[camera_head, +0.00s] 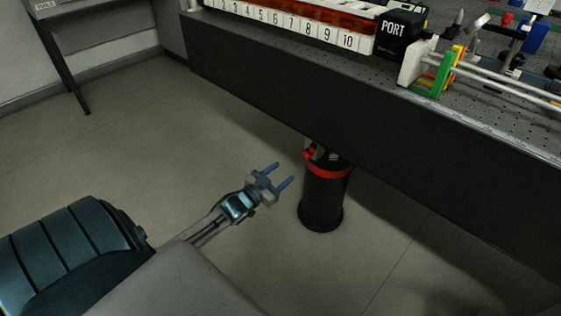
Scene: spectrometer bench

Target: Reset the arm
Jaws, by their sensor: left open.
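My left gripper (281,174) shows near the middle of the head view. It is open and empty, with its two blue fingers apart and pointing up and to the right. It hangs over the bare floor, in front of the bench and to the left of a black bench leg. My left arm comes in from the lower left. My right gripper is not in view.
The dark-sided bench (330,97) crosses the upper right. It bears a numbered rack (290,26), a black PORT block (396,33) and optical parts on rails. A black leg with a red band (323,205) stands below. The floor (120,140) at left is clear.

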